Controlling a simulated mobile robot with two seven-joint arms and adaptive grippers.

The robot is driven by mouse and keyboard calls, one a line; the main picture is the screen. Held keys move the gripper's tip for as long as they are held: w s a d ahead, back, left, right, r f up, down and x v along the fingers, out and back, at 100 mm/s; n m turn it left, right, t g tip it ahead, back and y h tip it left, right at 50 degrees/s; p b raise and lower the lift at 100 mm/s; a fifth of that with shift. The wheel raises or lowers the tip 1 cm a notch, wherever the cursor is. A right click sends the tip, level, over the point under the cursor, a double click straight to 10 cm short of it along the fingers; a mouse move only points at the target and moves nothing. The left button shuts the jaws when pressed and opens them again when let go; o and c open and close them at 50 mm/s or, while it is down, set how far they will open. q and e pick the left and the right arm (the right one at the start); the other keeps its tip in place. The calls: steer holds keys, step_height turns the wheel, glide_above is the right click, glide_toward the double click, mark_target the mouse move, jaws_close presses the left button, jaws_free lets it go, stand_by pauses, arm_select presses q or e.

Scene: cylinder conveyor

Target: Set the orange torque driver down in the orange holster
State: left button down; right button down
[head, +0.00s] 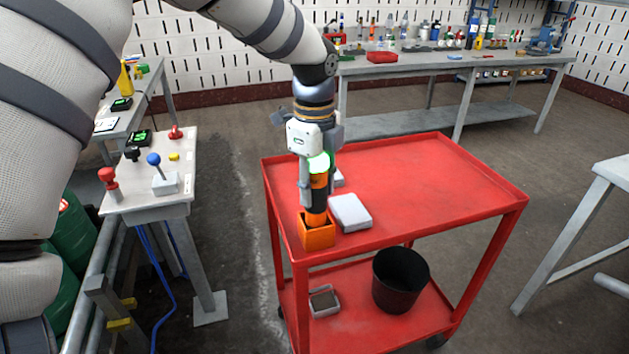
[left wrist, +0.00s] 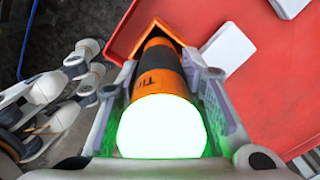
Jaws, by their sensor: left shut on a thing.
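The orange torque driver (head: 318,191) has black bands and a bright glowing end. It stands roughly upright, with its lower end at the mouth of the orange holster (head: 318,237). The holster is an open box at the near left corner of the red cart's top. My left gripper (head: 317,180) is shut on the driver from above. In the left wrist view the driver (left wrist: 159,78) lies between the fingers and its far end reaches inside the holster rim (left wrist: 120,52). How deep it sits is hidden.
The red cart (head: 430,180) has a white box (head: 350,212) right beside the holster, and a smaller pale item behind it. A black bucket (head: 400,280) stands on the lower shelf. A control stand (head: 150,200) with a blue-knobbed lever is at left. The cart top's right side is clear.

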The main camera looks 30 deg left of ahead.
arm_select(q)
steer(key=c, duration=1)
jaws_free()
step_height(320, 180, up, 12)
steer(key=shift+s+r, duration=0.1)
